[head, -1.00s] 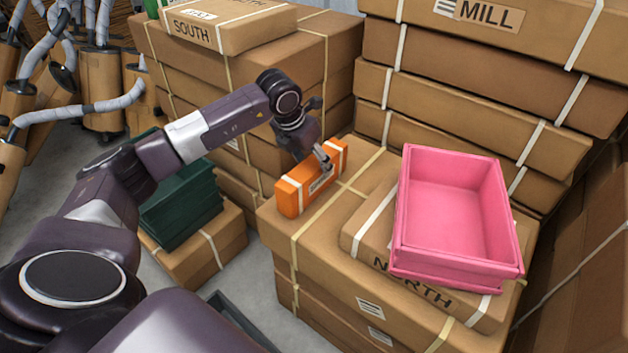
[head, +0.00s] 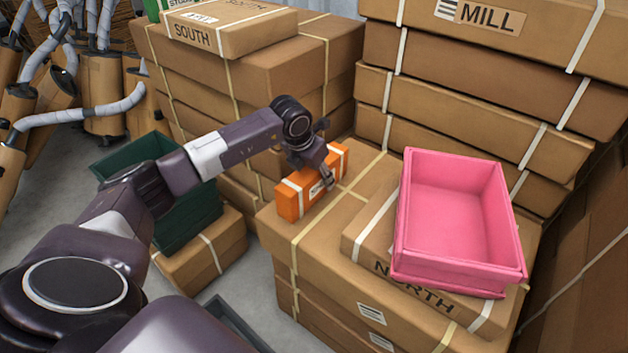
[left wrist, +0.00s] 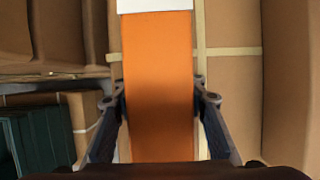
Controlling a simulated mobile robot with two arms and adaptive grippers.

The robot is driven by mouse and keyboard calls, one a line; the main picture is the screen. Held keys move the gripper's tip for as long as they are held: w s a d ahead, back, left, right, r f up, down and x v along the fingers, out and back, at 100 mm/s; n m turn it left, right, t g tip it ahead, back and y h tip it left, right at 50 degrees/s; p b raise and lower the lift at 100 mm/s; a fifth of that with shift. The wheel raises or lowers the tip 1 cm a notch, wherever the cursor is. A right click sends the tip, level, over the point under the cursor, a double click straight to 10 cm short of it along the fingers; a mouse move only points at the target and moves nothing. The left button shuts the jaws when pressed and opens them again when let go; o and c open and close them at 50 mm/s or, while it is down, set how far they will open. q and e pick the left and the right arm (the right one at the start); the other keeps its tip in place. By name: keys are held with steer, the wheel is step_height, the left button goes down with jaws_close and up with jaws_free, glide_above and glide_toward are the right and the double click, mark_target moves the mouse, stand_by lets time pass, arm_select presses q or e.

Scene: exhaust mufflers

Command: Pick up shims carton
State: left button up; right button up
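The orange carton (head: 295,198), with white bands and a white label too small to read, lies on the large brown box stack at centre in the head view. I take it for the shims carton. My left gripper (head: 328,181) is at its near right side, low over it. In the left wrist view the carton (left wrist: 158,90) runs up the middle between the two fingers (left wrist: 158,101). The fingers stand open on either side, very close to its sides; contact is not clear. My right gripper is not in view.
A pink tray (head: 455,210) sits on the NORTH box (head: 365,240), right of the carton. Tall box stacks (head: 480,95) rise behind. A dark green crate (head: 190,215) stands on a lower box at left. Mufflers (head: 100,100) stand at far left.

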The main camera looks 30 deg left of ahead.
arm_select(q)
steer(key=c, duration=0.5)
steer(key=shift+c, duration=0.7)
steer(key=shift+r, duration=0.15)
